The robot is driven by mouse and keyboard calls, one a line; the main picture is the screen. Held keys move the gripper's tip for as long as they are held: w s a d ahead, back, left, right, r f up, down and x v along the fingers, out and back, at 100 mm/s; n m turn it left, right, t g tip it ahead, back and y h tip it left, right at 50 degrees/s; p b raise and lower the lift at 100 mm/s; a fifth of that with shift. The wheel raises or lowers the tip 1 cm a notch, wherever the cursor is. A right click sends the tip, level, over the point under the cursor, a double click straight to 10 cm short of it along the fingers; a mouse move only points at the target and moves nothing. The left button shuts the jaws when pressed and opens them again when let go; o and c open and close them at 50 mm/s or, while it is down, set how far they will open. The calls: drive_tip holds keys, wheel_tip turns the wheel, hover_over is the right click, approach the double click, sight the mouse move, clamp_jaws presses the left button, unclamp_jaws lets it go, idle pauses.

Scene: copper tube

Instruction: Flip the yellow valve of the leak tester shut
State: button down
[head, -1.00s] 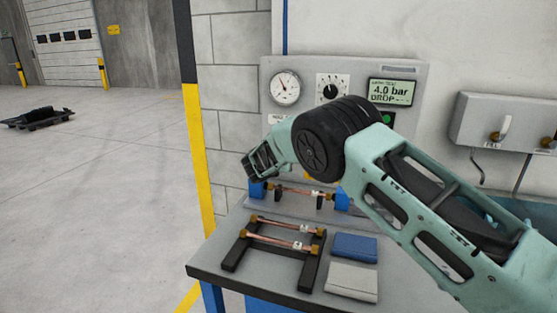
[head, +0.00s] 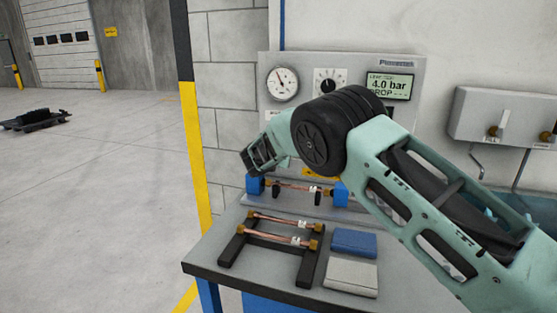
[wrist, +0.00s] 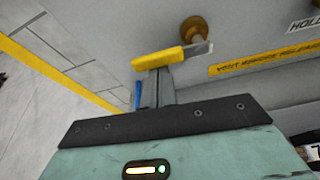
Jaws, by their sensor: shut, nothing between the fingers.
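The yellow valve handle (wrist: 158,61) shows in the wrist view as a sleeve on a short metal lever. The lever runs to a brass valve body (wrist: 194,29) on the grey panel and lies nearly sideways in the picture. My gripper (wrist: 158,77) is shut and empty, its fingertips right at the handle's lower edge; I cannot tell whether they touch it. In the head view my gripper (head: 258,161) is in front of the left edge of the leak tester (head: 334,66), and my arm hides the valve. The tester's display (head: 389,87) reads 4.0 bar.
Below, copper tubes sit on a black rack (head: 265,251) and between blue clamps (head: 341,194). A blue block (head: 354,243) and a pale block (head: 351,277) lie beside the rack. A wall box with taps (head: 507,118) hangs at right. The floor at left is mostly clear.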

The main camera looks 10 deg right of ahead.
drive_tip(key=shift+b, duration=0.75)
drive_tip(key=s+d+r+m+t+y+b, duration=0.1)
drive_tip(key=m+b, duration=0.6)
drive_tip(key=b, duration=1.1)
drive_tip(key=d+r+m+t+y+b, duration=0.2)
drive_tip(key=r+m+t+b, duration=0.2)
drive_tip(key=b, duration=1.5)
drive_tip(key=r+m, duration=0.1)
drive_tip(key=m, duration=0.1)
drive_tip(key=shift+s+m, duration=0.35)
drive_tip(key=shift+m, duration=0.05)
